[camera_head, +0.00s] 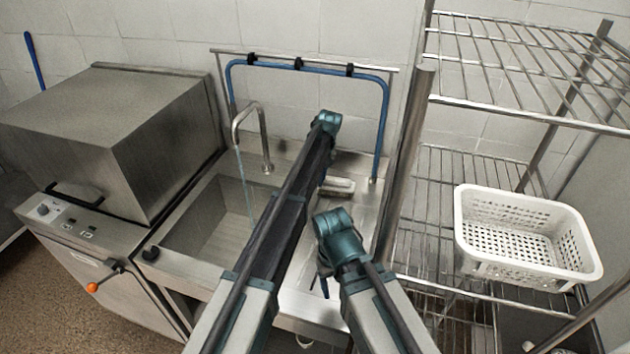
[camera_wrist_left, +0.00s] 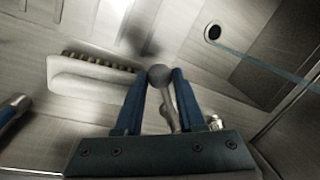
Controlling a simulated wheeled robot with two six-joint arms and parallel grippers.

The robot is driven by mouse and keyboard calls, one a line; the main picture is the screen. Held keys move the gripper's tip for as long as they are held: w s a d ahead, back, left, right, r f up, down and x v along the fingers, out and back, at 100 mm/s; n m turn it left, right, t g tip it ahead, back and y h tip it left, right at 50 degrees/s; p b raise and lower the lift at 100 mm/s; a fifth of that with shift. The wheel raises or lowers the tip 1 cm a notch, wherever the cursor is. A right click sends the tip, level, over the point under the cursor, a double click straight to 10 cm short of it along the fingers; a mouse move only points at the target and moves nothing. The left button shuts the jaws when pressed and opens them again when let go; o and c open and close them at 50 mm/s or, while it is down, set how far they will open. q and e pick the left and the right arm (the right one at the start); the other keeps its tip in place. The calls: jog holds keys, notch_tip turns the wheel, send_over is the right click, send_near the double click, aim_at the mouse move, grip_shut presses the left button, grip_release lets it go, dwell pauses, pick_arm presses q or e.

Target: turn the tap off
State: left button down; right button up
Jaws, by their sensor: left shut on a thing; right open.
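The metal tap (camera_head: 252,127) arches over the sink (camera_head: 199,222) in the head view, and a thin stream of water (camera_head: 243,181) falls from its spout. The stream also crosses the right side of the left wrist view (camera_wrist_left: 262,67). My left arm reaches over the sink toward the wall, and its gripper is mostly hidden in the head view. In the left wrist view my left gripper (camera_wrist_left: 164,75) has its blue fingers closed around a grey, round-ended tap lever (camera_wrist_left: 167,103). My right gripper (camera_head: 324,284) is open and empty, pointing down over the counter.
A white brush (camera_wrist_left: 88,80) lies beside the left gripper. The drain (camera_wrist_left: 212,32) is beyond it. A blue pipe frame (camera_head: 386,125) stands behind the sink. A steel dishwasher (camera_head: 110,130) is left; a wire rack (camera_head: 428,210) with a white perforated basket (camera_head: 520,205) is right.

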pick_arm(q)
jog(key=shift+a, duration=0.1)
jog(key=shift+s+a+m, duration=0.4)
jog(key=shift+a+m, duration=0.3)
jog(key=shift+m, duration=0.1)
jog(key=shift+s+a+m+t, duration=0.25)
jog(key=shift+a+m+t, duration=0.05)
jog(key=shift+a+m, duration=0.85)
jog(key=shift+w+a+m+t, duration=0.15)
jog(key=shift+a+m+t, duration=0.05)
jog(key=shift+a+m, duration=0.95)
jog(key=shift+w+a+m+t, duration=0.2)
jog(key=shift+a+m, duration=0.7)
jog(key=shift+m, duration=0.3)
jog(key=c, duration=0.5)
grip_release()
jog(key=shift+a, duration=0.1)
